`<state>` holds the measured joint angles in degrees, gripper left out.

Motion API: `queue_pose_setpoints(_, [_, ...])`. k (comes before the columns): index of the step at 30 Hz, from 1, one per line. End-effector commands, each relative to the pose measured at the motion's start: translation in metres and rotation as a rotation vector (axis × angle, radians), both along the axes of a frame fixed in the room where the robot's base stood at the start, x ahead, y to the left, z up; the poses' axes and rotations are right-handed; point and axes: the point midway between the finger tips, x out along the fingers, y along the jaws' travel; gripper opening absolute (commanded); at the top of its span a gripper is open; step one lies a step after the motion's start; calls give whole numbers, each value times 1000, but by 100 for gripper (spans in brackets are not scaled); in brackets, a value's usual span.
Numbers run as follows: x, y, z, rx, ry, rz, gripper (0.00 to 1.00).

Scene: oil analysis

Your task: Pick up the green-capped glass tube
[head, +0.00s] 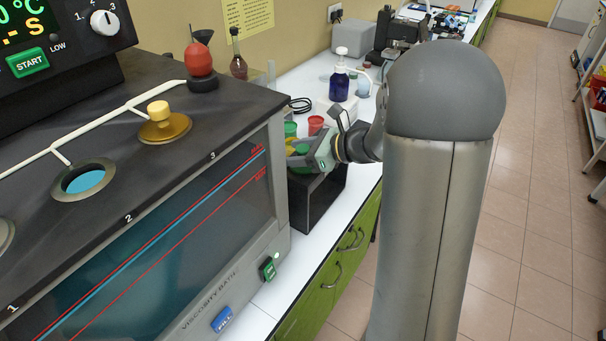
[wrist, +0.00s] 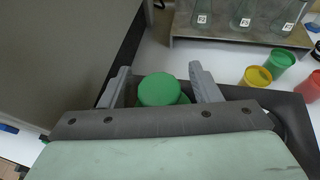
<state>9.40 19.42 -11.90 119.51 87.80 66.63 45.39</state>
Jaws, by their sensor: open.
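The green cap (wrist: 160,89) of a tube shows between my gripper's two fingers in the wrist view. The tube's glass body is hidden below the cap and behind the gripper body. My gripper (wrist: 162,74) is open, one finger on each side of the cap, with visible gaps on both sides. In the head view my gripper (head: 300,157) is over the black stand (head: 325,209) beside the bath; a bit of green shows at its fingers, too small to make out.
Green (wrist: 279,64), yellow (wrist: 257,76) and red (wrist: 308,88) cups stand close by on the right in the wrist view. Labelled flasks (wrist: 243,14) stand on a rack beyond. The viscosity bath (head: 190,200) stands left of my gripper in the head view.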

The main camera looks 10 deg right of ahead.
Motion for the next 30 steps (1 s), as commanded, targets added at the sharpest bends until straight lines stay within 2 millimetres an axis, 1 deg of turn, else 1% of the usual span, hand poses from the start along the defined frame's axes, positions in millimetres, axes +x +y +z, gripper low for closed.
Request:
queue_pose_setpoints(7, [1,1,-1,-1,-1,0,57])
queue_pose_setpoints(13, [1,1,-1,-1,-1,0,1])
queue_pose_setpoints(14, [1,1,-1,-1,-1,0,0])
queue_pose_setpoints(23, [1,1,2,0,-2,1,0])
queue_pose_setpoints(26, [1,1,8,-1,-5,1,0])
queue_pose_setpoints(30, [1,1,24,-1,-7,1,0])
